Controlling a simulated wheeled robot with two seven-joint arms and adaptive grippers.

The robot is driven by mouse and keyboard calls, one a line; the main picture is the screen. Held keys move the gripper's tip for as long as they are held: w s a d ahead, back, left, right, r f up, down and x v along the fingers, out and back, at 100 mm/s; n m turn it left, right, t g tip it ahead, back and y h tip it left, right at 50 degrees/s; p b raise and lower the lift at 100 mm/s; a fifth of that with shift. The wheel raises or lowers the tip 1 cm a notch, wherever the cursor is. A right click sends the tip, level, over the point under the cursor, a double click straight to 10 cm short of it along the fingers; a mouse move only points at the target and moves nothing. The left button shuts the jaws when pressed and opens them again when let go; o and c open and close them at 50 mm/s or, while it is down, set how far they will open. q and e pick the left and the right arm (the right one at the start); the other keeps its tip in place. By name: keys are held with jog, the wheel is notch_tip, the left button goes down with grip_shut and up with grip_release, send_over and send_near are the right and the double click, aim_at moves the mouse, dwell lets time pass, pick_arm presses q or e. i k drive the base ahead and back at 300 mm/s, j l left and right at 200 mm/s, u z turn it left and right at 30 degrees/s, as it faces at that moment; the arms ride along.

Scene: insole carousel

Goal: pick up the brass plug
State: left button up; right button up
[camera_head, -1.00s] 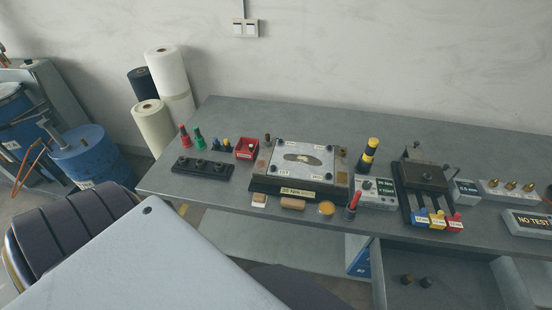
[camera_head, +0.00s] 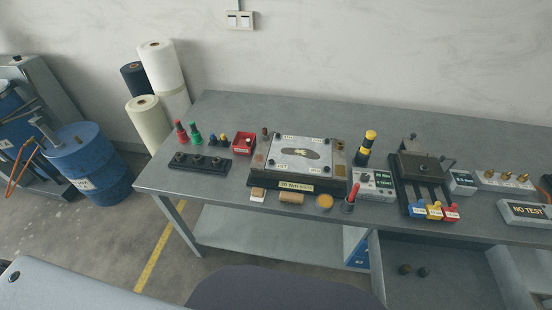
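Several small brass plugs (camera_head: 506,176) stand upright in a row on a light grey block (camera_head: 522,186) at the right of the workbench. Which one the task means I cannot tell. Another small brass-coloured piece (camera_head: 299,152) lies on the pale plate of the fixture (camera_head: 318,167) at the middle of the bench; its exact shape is too small to tell. Neither of my grippers shows in the head view.
The grey workbench (camera_head: 400,129) carries a red bin (camera_head: 243,143), a black-and-yellow cylinder (camera_head: 367,147), a clamp block (camera_head: 421,168) with coloured tags and a "NO TEST" sign (camera_head: 527,213). The back of the bench is clear. A blue drum (camera_head: 88,165) stands left.

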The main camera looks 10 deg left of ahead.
aim_at(406, 268)
jog(key=u, duration=0.15)
jog(key=k+j+z, duration=0.1)
jog(key=z, duration=1.5)
jog(key=l+u, duration=0.35)
jog(key=l, duration=0.3)
jog(key=k+l+u, duration=0.15)
jog(key=l+u, duration=0.2)
jog(key=l, duration=0.2)
